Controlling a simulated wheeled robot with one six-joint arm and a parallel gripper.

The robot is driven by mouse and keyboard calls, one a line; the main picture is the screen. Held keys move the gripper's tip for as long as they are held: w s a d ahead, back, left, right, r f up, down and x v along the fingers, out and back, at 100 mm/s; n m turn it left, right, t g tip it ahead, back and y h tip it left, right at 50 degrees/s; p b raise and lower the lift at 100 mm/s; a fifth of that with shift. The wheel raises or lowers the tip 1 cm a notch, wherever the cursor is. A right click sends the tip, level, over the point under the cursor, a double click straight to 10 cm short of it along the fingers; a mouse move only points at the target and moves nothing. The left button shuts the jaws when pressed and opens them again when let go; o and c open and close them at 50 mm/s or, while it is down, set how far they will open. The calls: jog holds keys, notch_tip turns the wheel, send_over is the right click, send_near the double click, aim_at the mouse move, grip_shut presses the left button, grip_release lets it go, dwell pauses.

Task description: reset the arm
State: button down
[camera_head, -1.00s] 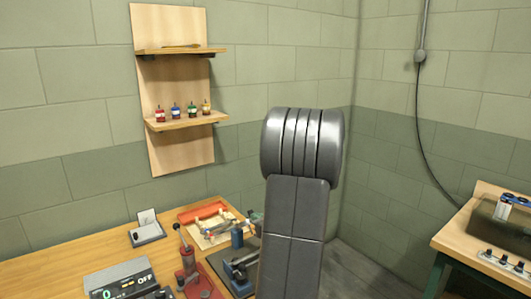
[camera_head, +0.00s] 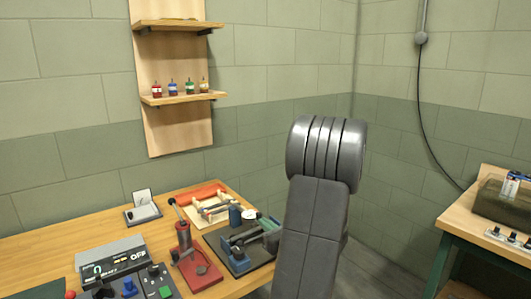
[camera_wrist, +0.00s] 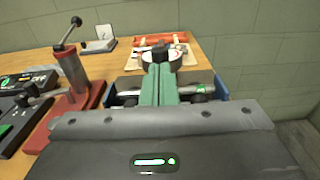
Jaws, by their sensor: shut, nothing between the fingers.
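My arm, a dark grey link with a ribbed round joint (camera_head: 325,150), stands right of the bench in the head view. The head view does not clearly show my gripper. In the wrist view my gripper (camera_wrist: 159,70) shows as two green fingers side by side, shut with nothing between them. Behind them in that view is a blue-sided fixture (camera_wrist: 221,86) holding a metal cylinder. The gap between fingers and fixture is hard to judge.
A wall shelf (camera_head: 160,100) carries small bottles. Another table (camera_head: 455,218) stands at right.

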jog(key=shift+t+y, duration=0.7)
jog(key=shift+t, duration=0.2)
jog(key=shift+a+f+b, duration=0.1)
jog(key=shift+f+b, duration=1.95)
jog(key=shift+b, duration=0.65)
jog(key=shift+w, duration=0.1)
jog(key=shift+a+r, duration=0.1)
